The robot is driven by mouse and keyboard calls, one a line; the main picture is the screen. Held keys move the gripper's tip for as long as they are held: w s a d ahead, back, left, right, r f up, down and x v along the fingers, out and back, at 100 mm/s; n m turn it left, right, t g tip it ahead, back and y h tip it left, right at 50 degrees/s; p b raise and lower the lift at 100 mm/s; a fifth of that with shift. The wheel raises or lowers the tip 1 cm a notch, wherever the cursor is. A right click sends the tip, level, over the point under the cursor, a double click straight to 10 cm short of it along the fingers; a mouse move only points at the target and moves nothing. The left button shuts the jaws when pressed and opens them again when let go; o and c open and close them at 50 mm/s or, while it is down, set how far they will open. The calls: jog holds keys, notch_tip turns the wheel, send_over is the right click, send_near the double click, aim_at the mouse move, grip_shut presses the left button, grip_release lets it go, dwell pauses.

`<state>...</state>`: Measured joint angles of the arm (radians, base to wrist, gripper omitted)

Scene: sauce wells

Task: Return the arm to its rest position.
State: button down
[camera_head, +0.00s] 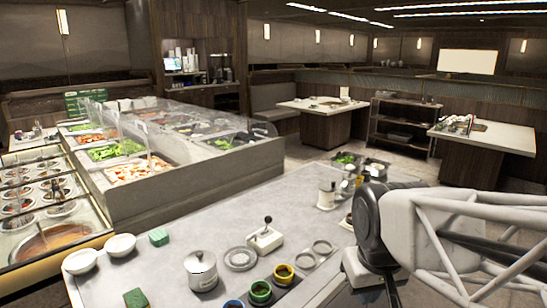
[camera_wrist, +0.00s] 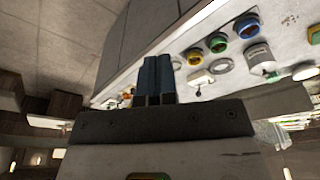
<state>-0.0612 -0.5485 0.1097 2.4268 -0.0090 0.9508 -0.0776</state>
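My gripper (camera_wrist: 153,78) shows in the wrist view as two dark blue fingers side by side, with nothing visible between them. It points toward the edge of the grey counter. In the head view my arm stands at the right over the counter's right end; the fingertips are not clearly visible there. The grey counter (camera_head: 190,228) carries a yellow cup (camera_head: 261,292), a green-rimmed cup (camera_head: 284,273) and a blue cup (camera_head: 233,303) at the front. These cups also show in the wrist view, apart from my fingers.
A canister (camera_head: 326,196) stands near my arm. A glass-covered food bar (camera_head: 185,178) lies behind. The counter's back middle is clear.

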jog(key=s+d+f+m, duration=0.1)
jog(key=s+d, duration=0.1)
jog(key=s, duration=0.3)
jog(key=shift+s+d+f+m, duration=0.2)
jog(key=shift+s+f+m, duration=0.05)
jog(key=shift+f+m, duration=0.15)
